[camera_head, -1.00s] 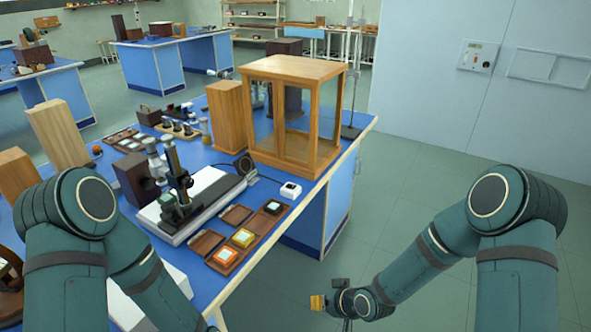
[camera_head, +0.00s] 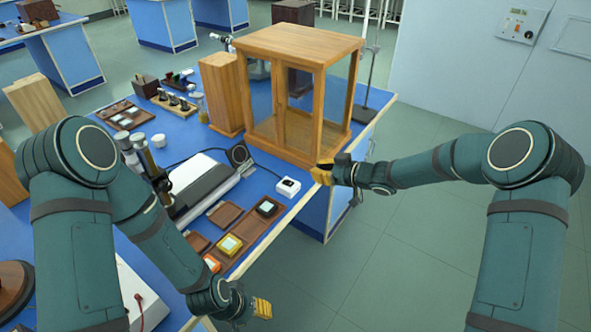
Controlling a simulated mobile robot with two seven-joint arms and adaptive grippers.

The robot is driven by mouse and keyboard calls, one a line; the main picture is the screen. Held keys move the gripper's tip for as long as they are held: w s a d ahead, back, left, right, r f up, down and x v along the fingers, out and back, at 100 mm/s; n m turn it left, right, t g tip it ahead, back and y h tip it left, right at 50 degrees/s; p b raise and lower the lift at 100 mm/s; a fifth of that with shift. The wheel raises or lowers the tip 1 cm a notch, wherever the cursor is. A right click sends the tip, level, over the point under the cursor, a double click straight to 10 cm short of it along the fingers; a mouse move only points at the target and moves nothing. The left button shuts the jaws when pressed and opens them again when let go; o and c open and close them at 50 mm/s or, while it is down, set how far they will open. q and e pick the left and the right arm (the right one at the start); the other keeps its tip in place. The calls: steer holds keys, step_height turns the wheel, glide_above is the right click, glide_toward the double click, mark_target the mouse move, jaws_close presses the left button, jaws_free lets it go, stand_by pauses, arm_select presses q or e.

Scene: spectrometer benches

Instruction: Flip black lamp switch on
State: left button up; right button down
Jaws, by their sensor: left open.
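The black lamp switch (camera_head: 266,207) is a small black block with a pale top. It sits at the far end of a brown wooden tray (camera_head: 250,223) near the bench's right edge. Whether its rocker is on or off is too small to tell. My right gripper (camera_head: 322,174) is by the bench edge, in front of the glass-sided cabinet, up and to the right of the black switch and apart from it. Its jaw opening is unclear. My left gripper (camera_head: 263,308) is open and empty, low in the view, below the tray and off the bench edge.
A yellow switch (camera_head: 230,245) and an orange one (camera_head: 212,263) share the tray. A white box (camera_head: 288,187) sits close to the black switch. The wooden cabinet (camera_head: 300,95) stands behind it, and a grey-and-white instrument (camera_head: 205,187) lies left. The floor at right is clear.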

steer(key=shift+r, duration=0.1)
steer(key=b, duration=0.2)
glide_above(296, 186)
steer(key=a, duration=0.1)
steer(key=f, duration=0.2)
steer(key=w+f, duration=0.1)
steer(key=f, duration=0.1)
steer(key=shift+a, duration=0.15)
steer(key=shift+s+d+f, duration=0.1)
steer(key=shift+d+f, duration=0.1)
steer(key=shift+f, duration=0.45)
steer(key=shift+s+d+f, duration=0.1)
steer(key=shift+d+f, duration=0.05)
steer(key=shift+f, duration=0.45)
steer(key=shift+f+b, duration=0.4)
steer(key=shift+f, duration=0.15)
steer(key=shift+s+d, duration=0.1)
steer(key=shift+s+d+f, duration=0.1)
steer(key=shift+s+f, duration=0.05)
steer(key=shift+f, duration=0.45)
steer(key=shift+r, duration=0.2)
